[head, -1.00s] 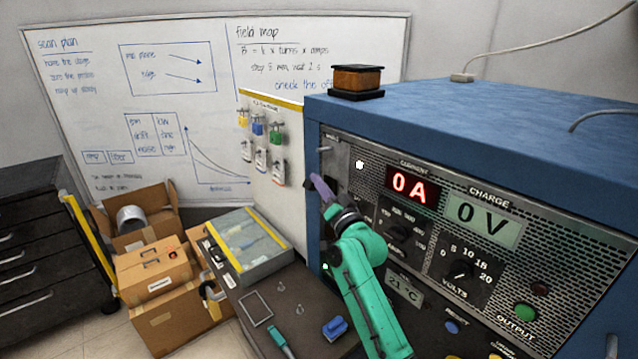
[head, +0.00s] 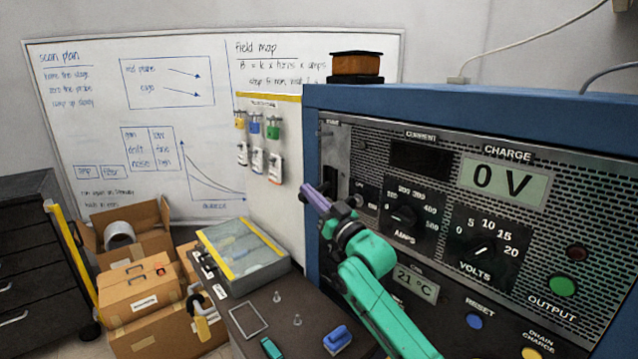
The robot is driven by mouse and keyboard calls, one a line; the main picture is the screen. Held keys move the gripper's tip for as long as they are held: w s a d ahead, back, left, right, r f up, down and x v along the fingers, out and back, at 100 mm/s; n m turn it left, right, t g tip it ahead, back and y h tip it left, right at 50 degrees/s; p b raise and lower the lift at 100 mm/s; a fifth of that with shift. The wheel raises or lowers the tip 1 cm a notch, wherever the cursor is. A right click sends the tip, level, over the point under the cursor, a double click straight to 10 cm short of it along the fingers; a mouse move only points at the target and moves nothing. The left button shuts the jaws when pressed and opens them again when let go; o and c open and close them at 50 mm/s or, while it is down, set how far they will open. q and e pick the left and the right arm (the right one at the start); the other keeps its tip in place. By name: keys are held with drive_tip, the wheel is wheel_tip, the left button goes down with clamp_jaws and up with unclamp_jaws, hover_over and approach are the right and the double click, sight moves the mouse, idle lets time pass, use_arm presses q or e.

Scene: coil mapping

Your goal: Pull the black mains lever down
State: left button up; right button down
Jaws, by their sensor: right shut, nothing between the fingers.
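The blue power cabinet (head: 450,98) fills the right side of the head view. The mains switch, with a dark upright slot (head: 331,174), is at the left end of its front panel. I cannot clearly make out the black lever; my gripper covers the lower part of this area. My right gripper (head: 312,194), with purple fingers, is shut and empty in front of the slot's lower end. Whether it touches the lever cannot be told. The current display (head: 420,159) is dark, and the charge display (head: 503,180) reads 0 V. My left gripper is not in view.
The AMPS knob (head: 403,216) and VOLTS knob (head: 483,249) are right of my gripper. Cardboard boxes (head: 140,285) stand at the left.

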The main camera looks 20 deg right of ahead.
drive_tip(key=f+n+b, duration=0.1)
drive_tip(key=f+n+y+b, duration=0.1)
drive_tip(key=f, duration=0.1)
drive_tip(key=f+n+g+b, duration=0.1)
drive_tip(key=n+b, duration=0.1)
drive_tip(key=shift+d+f+y, duration=0.15)
drive_tip(key=shift+d+y, duration=0.1)
drive_tip(key=shift+y, duration=0.05)
drive_tip(key=shift+f, duration=0.1)
idle(0.3)
